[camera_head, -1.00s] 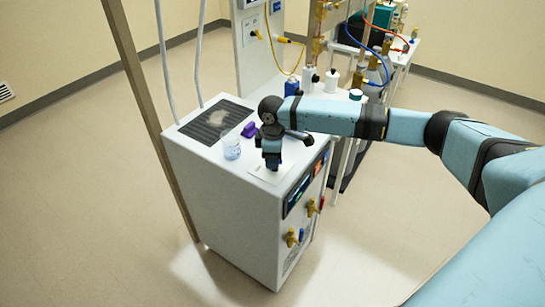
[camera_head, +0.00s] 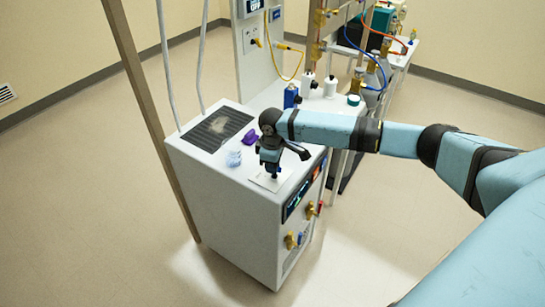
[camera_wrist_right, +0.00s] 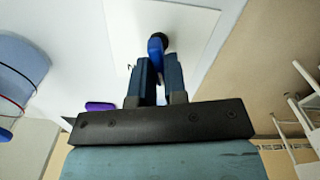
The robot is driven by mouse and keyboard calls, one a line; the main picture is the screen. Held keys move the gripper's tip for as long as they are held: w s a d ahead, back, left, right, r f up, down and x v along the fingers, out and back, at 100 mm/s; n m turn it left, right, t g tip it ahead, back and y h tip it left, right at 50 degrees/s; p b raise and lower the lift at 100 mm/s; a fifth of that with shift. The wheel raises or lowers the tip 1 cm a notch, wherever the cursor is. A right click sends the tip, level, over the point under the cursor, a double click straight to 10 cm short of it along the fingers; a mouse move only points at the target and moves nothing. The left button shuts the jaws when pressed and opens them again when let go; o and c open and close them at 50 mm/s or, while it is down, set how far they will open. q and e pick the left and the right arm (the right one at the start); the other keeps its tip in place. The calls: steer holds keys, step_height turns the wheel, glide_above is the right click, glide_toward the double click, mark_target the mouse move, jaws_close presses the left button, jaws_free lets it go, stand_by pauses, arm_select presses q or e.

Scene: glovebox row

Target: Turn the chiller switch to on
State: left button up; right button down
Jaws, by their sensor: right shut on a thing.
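The chiller is the white cabinet (camera_head: 225,215) in the middle of the head view. A pale plate (camera_head: 259,184) lies on its top near the front right edge. The switch handle (camera_wrist_right: 155,47) is blue with a dark round end, and stands over this plate (camera_wrist_right: 195,25) in the right wrist view. My right gripper (camera_head: 272,174) points down over the plate. Its two fingers (camera_wrist_right: 158,80) are shut on the blue handle, one on each side. The handle's lower part and any on/off marks cannot be made out. My left gripper is not in view.
A clear beaker (camera_head: 234,158), a purple object (camera_head: 249,140) and a dark grille (camera_head: 217,130) are on the chiller top, left of and behind my gripper. Bottles (camera_head: 330,86) stand behind. Brass valves (camera_head: 290,241) stick out of the front. The floor around is clear.

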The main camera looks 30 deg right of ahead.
steer(key=m+p, duration=0.2)
steer(key=p, duration=0.1)
steer(key=shift+r, duration=0.25)
steer(key=shift+w+d+f+m+p, duration=0.1)
steer(key=shift+f+m+p, duration=0.15)
steer(key=shift+m+p, duration=0.6)
steer(key=c, duration=1.2)
jaws_free()
steer(key=shift+o, duration=0.2)
step_height(320, 180, up, 14)
steer(key=shift+b, duration=0.45)
steer(key=shift+f, duration=0.1)
